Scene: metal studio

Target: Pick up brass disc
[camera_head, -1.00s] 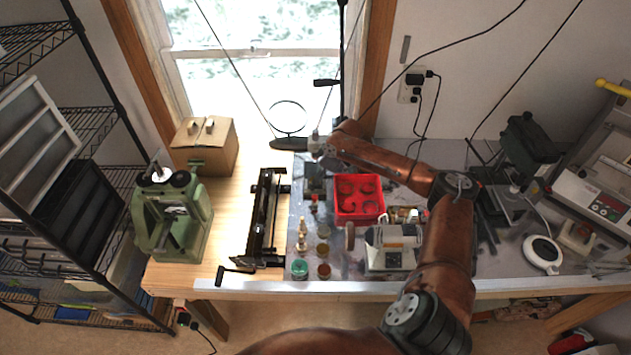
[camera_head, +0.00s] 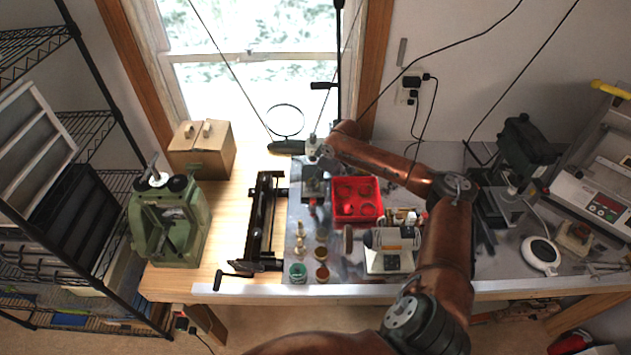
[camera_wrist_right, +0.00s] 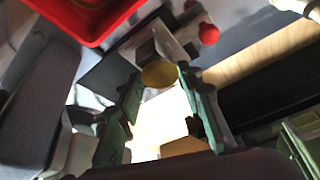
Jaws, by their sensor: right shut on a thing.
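The brass disc (camera_wrist_right: 158,74) shows in the right wrist view as a round yellow-gold face between the green fingertips. My right gripper (camera_wrist_right: 159,82) is shut on it, with a finger at each side. In the head view my right gripper (camera_head: 314,150) is small, at the end of the copper-coloured arm, over the back left part of the grey bench top. I cannot make out the disc in the head view. My left gripper is not in view.
A red bin (camera_head: 357,216) with round compartments stands just right and in front of the gripper. A small grey machine (camera_head: 391,239), small pots (camera_head: 298,271) and a black rail (camera_head: 262,225) are close by.

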